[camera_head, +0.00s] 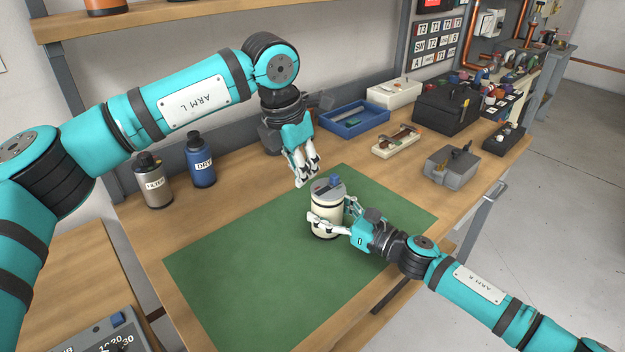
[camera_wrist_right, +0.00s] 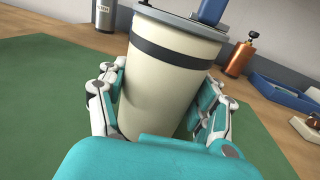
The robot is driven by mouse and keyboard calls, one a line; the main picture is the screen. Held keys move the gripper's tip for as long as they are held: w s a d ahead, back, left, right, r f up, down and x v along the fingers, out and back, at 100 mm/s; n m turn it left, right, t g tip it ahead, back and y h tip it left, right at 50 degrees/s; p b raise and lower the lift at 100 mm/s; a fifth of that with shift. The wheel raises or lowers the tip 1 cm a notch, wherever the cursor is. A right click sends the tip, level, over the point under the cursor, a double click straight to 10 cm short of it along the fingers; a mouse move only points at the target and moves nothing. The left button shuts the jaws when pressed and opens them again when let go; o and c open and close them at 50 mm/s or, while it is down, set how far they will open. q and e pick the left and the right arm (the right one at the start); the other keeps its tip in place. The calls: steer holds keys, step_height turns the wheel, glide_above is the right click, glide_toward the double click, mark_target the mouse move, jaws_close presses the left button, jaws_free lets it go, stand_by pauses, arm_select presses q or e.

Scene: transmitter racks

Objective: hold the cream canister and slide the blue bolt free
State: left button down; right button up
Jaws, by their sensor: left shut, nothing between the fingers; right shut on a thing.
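The cream canister (camera_head: 326,214) has a grey lid and a dark band, and stands upright on the green mat (camera_head: 235,262). The blue bolt (camera_head: 335,181) sits on top of its lid; part of it shows at the top edge of the right wrist view (camera_wrist_right: 212,11). My right gripper (camera_head: 327,222) is shut around the canister (camera_wrist_right: 165,80), with a finger on each side. My left gripper (camera_head: 306,181) is above and just left of the lid, pointing down, shut and empty. It appears apart from the bolt.
A silver bottle (camera_head: 153,182) and a blue bottle (camera_head: 201,160) stand at the back left. A blue tray (camera_head: 354,119), a white box (camera_head: 394,93), a black case (camera_head: 445,108) and a grey box (camera_head: 450,163) stand right of the mat. The mat's left half is clear.

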steer(key=shift+d, duration=0.1)
arm_select(q)
steer(key=v, duration=0.5)
steer(key=shift+r, duration=0.4)
arm_select(e)
steer(key=o, duration=1.6)
steer(key=shift+c, duration=0.2)
steer(key=shift+d, duration=0.1)
